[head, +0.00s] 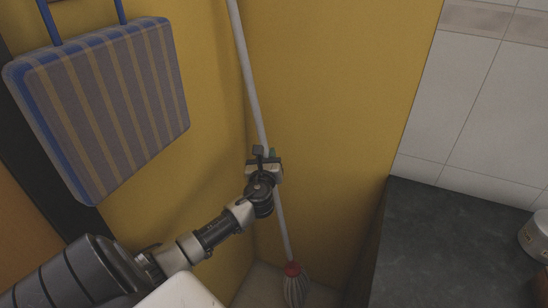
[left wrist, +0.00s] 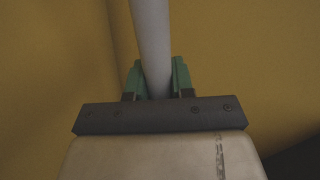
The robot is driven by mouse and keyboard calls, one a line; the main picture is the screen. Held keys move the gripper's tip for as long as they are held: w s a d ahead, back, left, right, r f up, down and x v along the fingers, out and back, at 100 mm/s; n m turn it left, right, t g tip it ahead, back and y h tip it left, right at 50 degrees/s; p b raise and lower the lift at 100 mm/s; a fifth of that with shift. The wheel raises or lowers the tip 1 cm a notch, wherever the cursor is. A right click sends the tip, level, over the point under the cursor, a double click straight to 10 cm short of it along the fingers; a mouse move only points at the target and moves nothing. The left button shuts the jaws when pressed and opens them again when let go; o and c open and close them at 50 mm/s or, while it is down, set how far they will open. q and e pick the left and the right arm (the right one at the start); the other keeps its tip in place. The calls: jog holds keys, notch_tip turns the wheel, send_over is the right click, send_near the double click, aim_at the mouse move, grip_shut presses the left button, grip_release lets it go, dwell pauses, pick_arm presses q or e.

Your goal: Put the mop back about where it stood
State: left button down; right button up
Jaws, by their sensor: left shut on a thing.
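The mop (head: 250,80) has a long white handle, a red collar and a grey stringy head (head: 294,290). In the head view it stands slightly tilted in the corner between two yellow walls, its head low near the floor. My left gripper (head: 267,158) is shut on the handle around its middle. In the left wrist view the handle (left wrist: 151,40) runs up between the green fingers of the left gripper (left wrist: 157,82). Whether the mop head touches the floor is hard to tell. My right gripper is not in view.
A striped bag (head: 105,105) with blue straps hangs on the left wall. A dark counter (head: 450,245) stands at the right, close to the mop head, with a white round object (head: 535,235) at its edge. A little pale floor (head: 262,285) shows in the corner.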

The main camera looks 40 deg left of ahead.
pick_arm(q)
notch_tip(320, 180, down, 2)
jog(key=shift+f+b, duration=0.2)
jog(key=shift+b, duration=0.5)
jog(key=shift+d+f, duration=0.1)
jog(key=shift+f, duration=0.2)
jog(key=shift+f+b, duration=0.8)
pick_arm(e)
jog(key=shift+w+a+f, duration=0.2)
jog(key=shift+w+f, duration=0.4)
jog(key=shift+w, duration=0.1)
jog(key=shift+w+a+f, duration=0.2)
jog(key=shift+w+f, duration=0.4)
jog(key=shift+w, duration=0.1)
pick_arm(q)
jog(key=c, duration=0.9)
grip_release()
jog(key=shift+f, duration=0.15)
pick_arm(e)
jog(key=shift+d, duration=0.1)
